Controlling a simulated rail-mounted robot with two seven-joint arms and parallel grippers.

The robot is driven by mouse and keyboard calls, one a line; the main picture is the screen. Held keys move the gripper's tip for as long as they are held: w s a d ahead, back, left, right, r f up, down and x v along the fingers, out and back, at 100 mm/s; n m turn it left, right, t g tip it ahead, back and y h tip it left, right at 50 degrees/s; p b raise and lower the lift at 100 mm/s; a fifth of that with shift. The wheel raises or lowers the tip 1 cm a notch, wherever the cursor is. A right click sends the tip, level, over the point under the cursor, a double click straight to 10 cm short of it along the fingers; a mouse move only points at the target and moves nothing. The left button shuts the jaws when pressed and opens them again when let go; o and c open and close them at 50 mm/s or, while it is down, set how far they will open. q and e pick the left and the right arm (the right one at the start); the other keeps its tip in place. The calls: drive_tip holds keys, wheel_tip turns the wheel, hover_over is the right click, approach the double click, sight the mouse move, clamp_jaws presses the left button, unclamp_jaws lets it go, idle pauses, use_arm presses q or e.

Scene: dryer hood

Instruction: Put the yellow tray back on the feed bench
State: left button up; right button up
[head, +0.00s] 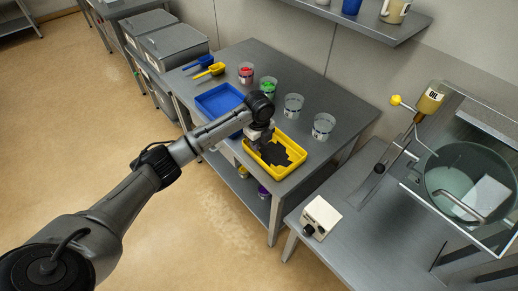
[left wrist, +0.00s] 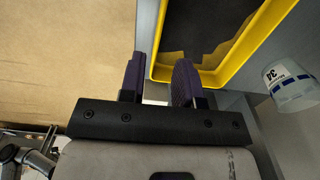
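The yellow tray (head: 291,169) sits on the grey bench (head: 312,85), near its right end, with dark material in it. It also shows in the left wrist view (left wrist: 247,46). My left gripper (head: 257,138) is at the tray's left side in the head view. In the left wrist view its two dark fingers (left wrist: 158,85) are apart, with the tray's corner between them: one finger outside, the other overlapping the inside. I cannot tell whether they touch the wall. My right gripper is not in view.
A blue tray (head: 215,100) lies left of the yellow one. Behind stand cups with red (head: 246,72) and green (head: 268,88) contents and two clear cups (head: 293,106). Scoops (head: 212,70) lie at the far left. A second table (head: 352,222) with a machine (head: 470,180) stands right.

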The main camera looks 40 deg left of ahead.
use_arm(q)
drive_tip(key=s+d+f+n+t, duration=0.1)
drive_tip(key=s+d+f+n, duration=0.2)
drive_tip(key=s+d+f, duration=0.4)
drive_tip(key=s+d+f+n, duration=0.2)
drive_tip(key=s+d+f, duration=0.3)
drive_tip(key=s+d, duration=0.4)
drive_tip(key=s+d+r+n+t, duration=0.1)
drive_tip(key=s+n, duration=0.5)
drive_tip(key=s, duration=0.3)
drive_tip(key=s+d+r+n+t, duration=0.1)
drive_tip(key=s+r+n, duration=0.1)
drive_tip(key=s+n, duration=0.4)
drive_tip(key=s, duration=0.4)
drive_tip(key=shift+d+r+t, duration=0.15)
drive_tip(key=shift+d+t, duration=0.15)
drive_tip(key=shift+d, duration=0.1)
drive_tip(key=shift+w, duration=0.1)
wheel_tip(320, 180, up, 27)
drive_tip(key=p, duration=2.7)
